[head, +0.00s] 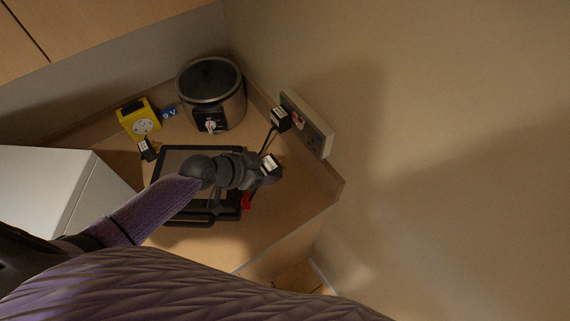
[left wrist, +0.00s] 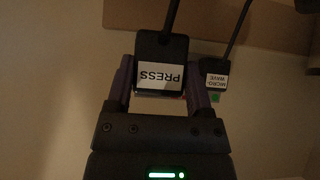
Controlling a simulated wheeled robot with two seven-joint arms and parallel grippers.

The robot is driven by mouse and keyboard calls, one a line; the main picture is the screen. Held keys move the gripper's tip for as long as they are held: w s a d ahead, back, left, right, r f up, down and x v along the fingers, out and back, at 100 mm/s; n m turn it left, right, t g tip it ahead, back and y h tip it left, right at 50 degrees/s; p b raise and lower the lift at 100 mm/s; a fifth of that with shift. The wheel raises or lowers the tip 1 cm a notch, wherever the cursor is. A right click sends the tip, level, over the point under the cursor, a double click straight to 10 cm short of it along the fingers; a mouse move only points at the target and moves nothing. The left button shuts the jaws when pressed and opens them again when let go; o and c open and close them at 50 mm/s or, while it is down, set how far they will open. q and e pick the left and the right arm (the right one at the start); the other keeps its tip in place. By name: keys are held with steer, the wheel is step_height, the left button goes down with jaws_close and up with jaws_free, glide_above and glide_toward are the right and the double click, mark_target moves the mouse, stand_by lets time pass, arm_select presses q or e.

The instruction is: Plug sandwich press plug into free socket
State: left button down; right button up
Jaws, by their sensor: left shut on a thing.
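The black press plug (left wrist: 160,62), with a white label reading PRESS upside down, sits between the fingers of my left gripper (left wrist: 158,100) in the left wrist view. In the head view my left gripper (head: 268,172) is shut on this plug, above the counter and below and left of the wall socket panel (head: 325,146). The panel's lower right part shows a dark socket face with no plug in it. The flat, dark-framed appliance (head: 175,160), apparently the sandwich press, lies partly hidden under my arm. My right gripper is out of view.
A plug labelled MICRO WAVE (left wrist: 214,78) is beside the press plug; a labelled black plug (head: 280,119) is at the panel's upper end. A slow cooker (head: 225,108), yellow device (head: 138,115), another plug (head: 147,150) and white box (head: 40,180) stand around. A red item (head: 247,202) lies near the gripper.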

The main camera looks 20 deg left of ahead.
arm_select(q)
steer(key=shift+s+a+r, duration=0.1)
steer(key=shift+a+r, duration=0.1)
steer(key=shift+r, duration=0.15)
steer(key=shift+w+d+f, duration=0.1)
steer(key=shift+w+d, duration=0.05)
steer(key=shift+w, duration=0.05)
steer(key=shift+w+d+b, duration=0.3)
steer(key=shift+w+d, duration=0.45)
steer(key=shift+w, duration=0.05)
steer(key=w+d, duration=0.1)
steer(key=w+d+b, duration=0.1)
steer(key=w, duration=0.1)
steer(key=shift+w+d, duration=0.3)
steer(key=shift+d, duration=0.1)
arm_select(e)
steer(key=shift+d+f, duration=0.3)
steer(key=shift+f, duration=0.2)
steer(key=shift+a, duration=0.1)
arm_select(q)
steer(key=shift+w+d+b, duration=0.65)
steer(key=shift+w+d, duration=0.2)
steer(key=shift+w, duration=0.15)
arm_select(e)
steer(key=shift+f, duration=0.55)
arm_select(q)
steer(key=shift+w+d, duration=0.1)
steer(key=shift+w, duration=0.05)
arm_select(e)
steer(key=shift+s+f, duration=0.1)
